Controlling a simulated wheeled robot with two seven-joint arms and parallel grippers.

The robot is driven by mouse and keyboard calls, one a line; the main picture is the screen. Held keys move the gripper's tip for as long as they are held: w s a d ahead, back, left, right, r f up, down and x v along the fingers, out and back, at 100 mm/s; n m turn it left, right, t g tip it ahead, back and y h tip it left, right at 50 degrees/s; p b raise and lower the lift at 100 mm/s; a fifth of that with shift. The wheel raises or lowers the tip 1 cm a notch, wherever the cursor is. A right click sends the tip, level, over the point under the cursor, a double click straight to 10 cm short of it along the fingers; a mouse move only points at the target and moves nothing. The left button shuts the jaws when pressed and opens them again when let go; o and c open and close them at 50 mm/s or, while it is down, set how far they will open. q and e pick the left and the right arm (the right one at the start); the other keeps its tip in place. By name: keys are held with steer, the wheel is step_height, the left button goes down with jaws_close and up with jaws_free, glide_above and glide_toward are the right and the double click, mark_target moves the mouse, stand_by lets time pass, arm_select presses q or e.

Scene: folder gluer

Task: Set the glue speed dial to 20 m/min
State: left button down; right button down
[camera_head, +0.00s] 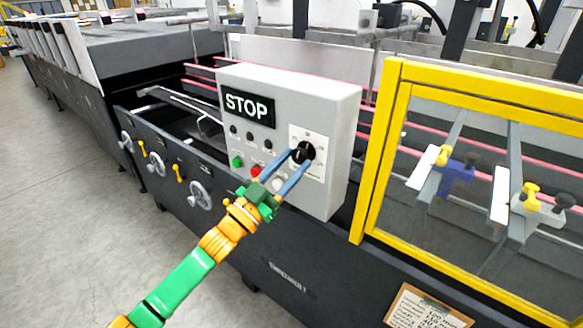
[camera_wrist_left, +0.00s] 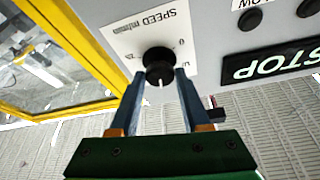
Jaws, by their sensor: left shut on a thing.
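The glue speed dial (camera_head: 305,150) is a round black knob on a white scale plate, on the right part of the grey control box. My left gripper (camera_head: 298,158) has its two blue fingers on either side of the knob and is shut on it. In the left wrist view the dial (camera_wrist_left: 158,62) sits between the fingertips (camera_wrist_left: 159,74). The plate there is upside down and reads SPEED m/min. A white mark on the knob points down in that picture, toward the plate's upper side. The number at the mark cannot be read. My right gripper is not in view.
The box carries a STOP sign (camera_head: 247,106), several black buttons, a green button (camera_head: 237,162) and a red button (camera_head: 256,171) left of the dial. A yellow-framed guard (camera_head: 378,150) stands close to its right. Handwheels (camera_head: 199,195) line the machine's front. Open floor lies at left.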

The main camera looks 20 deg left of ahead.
arm_select(q)
steer(key=m+g+h, duration=0.1)
steer(key=m, duration=0.1)
steer(key=shift+a+m, duration=0.1)
steer(key=shift+m, duration=0.2)
steer(key=m+g+h, duration=0.1)
steer(key=m, duration=0.2)
steer(key=shift+w+a+r+m, duration=0.1)
steer(key=shift+m, duration=0.3)
steer(key=shift+a+r+m+g+h+p, duration=0.1)
steer(key=shift+m+g+h+p, duration=0.4)
steer(key=shift+m, duration=0.9)
steer(key=shift+a+r+m+g+h+p, duration=0.1)
steer(key=shift+m+g+h, duration=0.1)
steer(key=shift+m+g, duration=0.9)
steer(key=shift+m, duration=0.6)
steer(key=c, duration=0.6)
jaws_free()
steer(key=shift+o, duration=1.2)
steer(key=shift+w+d+f, duration=0.1)
steer(key=shift+w, duration=0.05)
